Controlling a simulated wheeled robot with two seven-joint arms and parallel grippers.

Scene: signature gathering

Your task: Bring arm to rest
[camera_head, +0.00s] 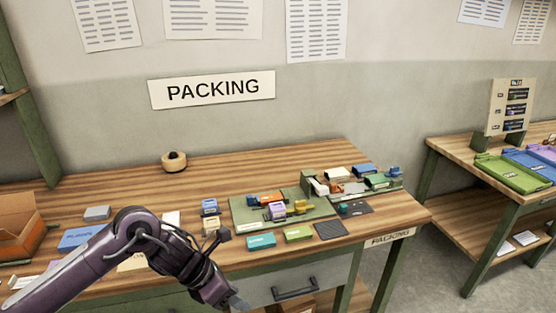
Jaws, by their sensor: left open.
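My left arm (60,279) comes in from the lower left and bends down over the front of the packing table. My left gripper (236,303) is at the bottom edge of the view, in front of the table edge and near the grey drawer. It is open, and I see nothing held in it. Its fingertips are partly cut off by the frame. My right arm and gripper do not show.
The packing table (120,187) bears two green trays with small items, small boxes and an orange-brown carton (18,226). A tape roll (174,161) stands at the back. A second table (452,149) with coloured trays is at right. Bare floor lies between the tables.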

